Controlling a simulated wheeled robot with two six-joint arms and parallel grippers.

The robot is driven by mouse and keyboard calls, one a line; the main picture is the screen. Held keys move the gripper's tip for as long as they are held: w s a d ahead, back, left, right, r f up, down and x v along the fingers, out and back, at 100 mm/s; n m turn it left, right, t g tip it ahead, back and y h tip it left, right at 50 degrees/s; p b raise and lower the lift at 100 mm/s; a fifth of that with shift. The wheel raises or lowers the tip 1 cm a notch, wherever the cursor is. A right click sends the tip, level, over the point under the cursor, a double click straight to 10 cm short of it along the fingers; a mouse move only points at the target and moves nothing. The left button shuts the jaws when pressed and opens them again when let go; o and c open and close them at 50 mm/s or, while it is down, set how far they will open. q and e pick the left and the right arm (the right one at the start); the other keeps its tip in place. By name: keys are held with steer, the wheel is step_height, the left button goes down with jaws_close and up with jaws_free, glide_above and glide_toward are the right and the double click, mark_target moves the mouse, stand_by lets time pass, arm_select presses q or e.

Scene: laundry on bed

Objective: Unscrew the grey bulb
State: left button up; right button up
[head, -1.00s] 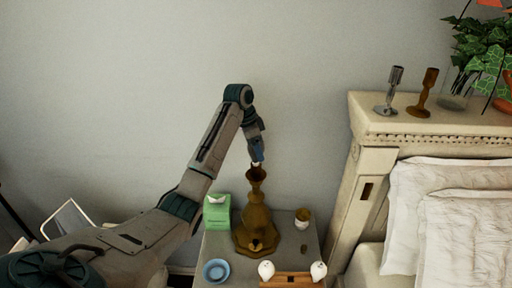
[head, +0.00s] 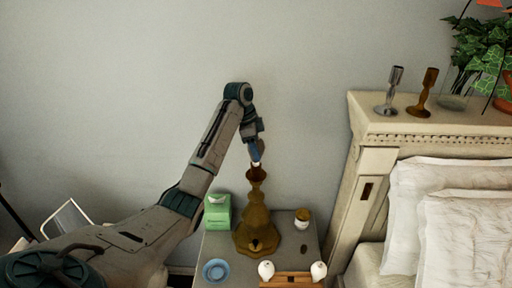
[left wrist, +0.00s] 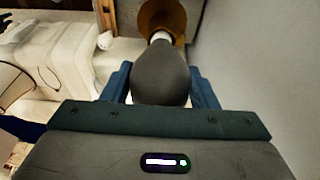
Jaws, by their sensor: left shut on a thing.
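The grey bulb (left wrist: 161,75) fills the middle of the left wrist view, between the blue fingers of my left gripper (left wrist: 161,88). Its pale base (left wrist: 159,36) points at the flared brown socket of the lamp (left wrist: 178,14). In the head view my left gripper (head: 256,155) is directly above the brass-brown lamp (head: 257,215), shut on the bulb. The lamp stands upright on the nightstand. The fingers hide most of the bulb in the head view, and I cannot tell how far its base sits in the socket. My right gripper is not in view.
The nightstand (head: 285,250) also holds a green tissue box (head: 217,212), a blue dish (head: 215,271), a small brown-and-white jar (head: 302,219) and a wooden holder (head: 290,281) with two white bulbs (head: 318,270). The bed headboard (head: 400,125) stands at the right, the wall behind.

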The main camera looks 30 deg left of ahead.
arm_select(q)
steer(key=n, duration=0.3)
steer(key=shift+t, duration=0.4)
steer(key=shift+y, duration=0.3)
steer(key=shift+n+y, duration=0.3)
steer(key=shift+n, duration=1.4)
steer(key=shift+t, duration=0.3)
steer(key=shift+n+y, duration=0.5)
steer(key=shift+n, duration=1.2)
